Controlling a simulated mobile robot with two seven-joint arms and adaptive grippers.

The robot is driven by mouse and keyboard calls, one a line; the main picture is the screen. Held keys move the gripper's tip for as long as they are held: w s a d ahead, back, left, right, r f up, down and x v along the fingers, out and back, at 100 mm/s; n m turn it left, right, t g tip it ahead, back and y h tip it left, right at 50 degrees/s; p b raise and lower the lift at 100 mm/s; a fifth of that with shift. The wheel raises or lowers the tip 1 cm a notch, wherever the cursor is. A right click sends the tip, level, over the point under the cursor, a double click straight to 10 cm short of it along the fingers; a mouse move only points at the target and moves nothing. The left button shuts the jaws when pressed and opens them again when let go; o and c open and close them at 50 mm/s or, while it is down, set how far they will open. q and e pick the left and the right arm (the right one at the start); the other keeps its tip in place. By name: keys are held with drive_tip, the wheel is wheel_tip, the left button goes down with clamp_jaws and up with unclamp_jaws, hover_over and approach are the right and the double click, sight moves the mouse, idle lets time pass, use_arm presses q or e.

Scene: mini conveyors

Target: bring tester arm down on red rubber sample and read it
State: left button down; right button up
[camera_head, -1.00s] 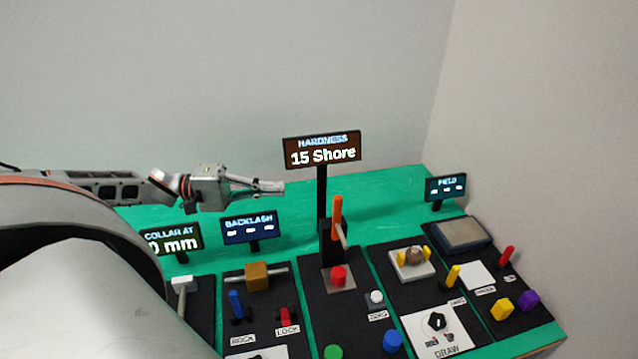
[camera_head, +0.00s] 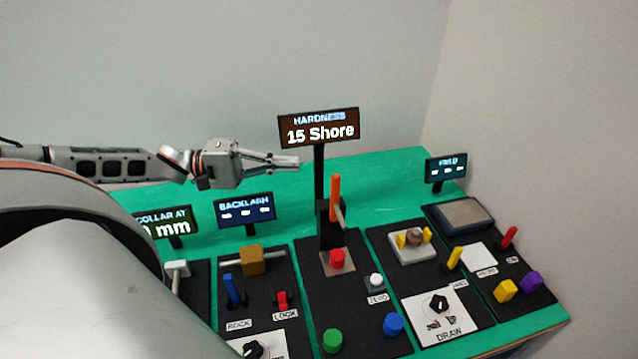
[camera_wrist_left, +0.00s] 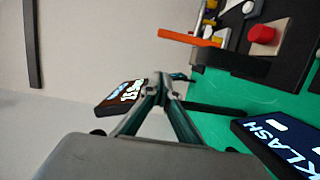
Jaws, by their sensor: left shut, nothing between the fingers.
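The red rubber sample (camera_head: 337,258) sits on a small plate on the middle black panel. The tester arm, an orange upright lever (camera_head: 336,196), stands raised on the black tester post behind the sample. The hardness display (camera_head: 318,127) above it reads 15 Shore. My left gripper (camera_head: 297,162) is shut and empty, in the air above the green table, left of the display's pole. In the left wrist view the gripper (camera_wrist_left: 160,82) is shut, with the orange lever (camera_wrist_left: 188,39) and red sample (camera_wrist_left: 263,34) beyond it. My right gripper is not in view.
The backlash display (camera_head: 246,209) and collar display (camera_head: 165,224) stand below my left arm. A white zero button (camera_head: 376,280), a green knob (camera_head: 333,340) and a blue knob (camera_head: 394,323) are near the sample.

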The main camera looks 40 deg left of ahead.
use_arm(q)
drive_tip(key=d+b, duration=0.1)
drive_tip(key=d, duration=0.1)
drive_tip(key=d+b, duration=0.1)
drive_tip(key=d, duration=0.2)
drive_tip(key=w+d+b, duration=0.1)
drive_tip(key=d+b, duration=0.1)
drive_tip(key=shift+d, duration=0.2)
drive_tip(key=shift+s+d, duration=0.1)
drive_tip(key=shift+d, duration=0.05)
drive_tip(key=shift+d+f, duration=0.1)
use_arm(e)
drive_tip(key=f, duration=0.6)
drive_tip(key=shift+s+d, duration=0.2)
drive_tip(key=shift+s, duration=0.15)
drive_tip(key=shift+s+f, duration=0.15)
